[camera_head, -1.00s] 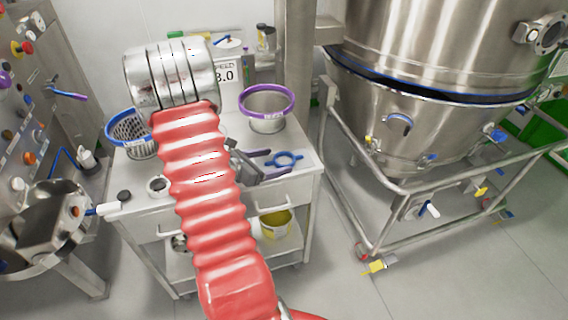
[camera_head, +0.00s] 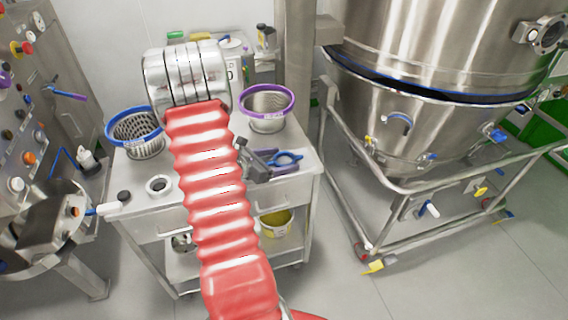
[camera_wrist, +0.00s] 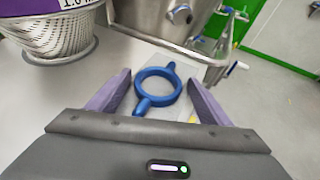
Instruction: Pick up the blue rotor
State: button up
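The blue rotor (camera_wrist: 139,103) is a ring with short arms sticking out on opposite sides. It lies on the white cart top in the wrist view. In the head view the blue rotor (camera_head: 287,158) is near the cart's right edge, partly hidden by my gripper. My gripper (camera_wrist: 158,88) is open, with its two purple-grey fingers apart on either side of the rotor in the wrist view. In the head view my gripper (camera_head: 272,164) is at the rotor. Nothing is visibly held, and I cannot tell the exact height gap.
A purple-rimmed sieve basket (camera_head: 267,122) stands behind the rotor on the cart (camera_head: 190,205). A blue-rimmed basket (camera_head: 137,146) is at the cart's left. A large steel vessel on a frame (camera_head: 400,185) stands to the right. A yellow container (camera_head: 276,222) is on the lower shelf.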

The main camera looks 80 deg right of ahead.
jog(key=c, duration=1.1)
jog(key=shift+o, duration=0.2)
notch_tip(320, 180, up, 10)
dwell(0.7)
